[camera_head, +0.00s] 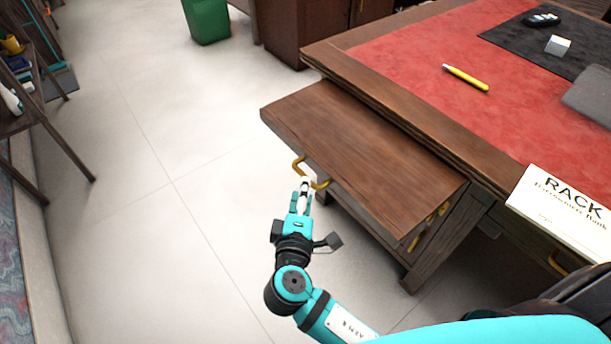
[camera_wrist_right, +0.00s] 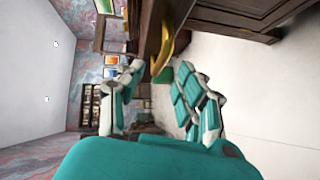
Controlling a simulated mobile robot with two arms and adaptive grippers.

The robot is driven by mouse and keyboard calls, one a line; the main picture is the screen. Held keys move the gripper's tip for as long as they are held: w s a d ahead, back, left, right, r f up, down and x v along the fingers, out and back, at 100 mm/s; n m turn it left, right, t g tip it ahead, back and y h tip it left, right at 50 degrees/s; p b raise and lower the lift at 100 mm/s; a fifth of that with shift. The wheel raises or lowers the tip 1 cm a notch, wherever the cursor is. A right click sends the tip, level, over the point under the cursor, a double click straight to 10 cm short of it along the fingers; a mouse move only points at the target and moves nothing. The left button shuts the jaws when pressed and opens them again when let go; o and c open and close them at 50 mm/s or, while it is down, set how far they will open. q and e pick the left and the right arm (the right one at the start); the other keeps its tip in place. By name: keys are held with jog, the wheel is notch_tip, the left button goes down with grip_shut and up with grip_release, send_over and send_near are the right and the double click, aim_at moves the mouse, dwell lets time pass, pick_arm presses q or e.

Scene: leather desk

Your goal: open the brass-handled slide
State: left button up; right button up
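The slide (camera_head: 350,145) is a dark brown wooden panel standing out from the side of the desk, with a clear length of its top showing. Its curved brass handle (camera_head: 298,165) is on the outer edge; my right gripper hides its middle. My right gripper (camera_head: 305,187) is at the handle. In the right wrist view, the two fingers (camera_wrist_right: 160,72) stand apart, with the brass handle (camera_wrist_right: 170,48) between and just beyond their tips. I see gaps there, so the gripper looks open; contact is unclear. My left gripper is in neither view.
The desk (camera_head: 375,95) has a red leather top with a yellow pen (camera_head: 466,78), a white block (camera_head: 558,46) and a white RACK sign (camera_head: 565,212). A green bin (camera_head: 207,20) and a wooden shelf (camera_head: 35,125) stand away from it. The floor left of the slide is clear.

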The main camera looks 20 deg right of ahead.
aim_at(305, 175)
jog(key=shift+x, duration=2.7)
grip_shut()
jog(key=shift+a, duration=0.1)
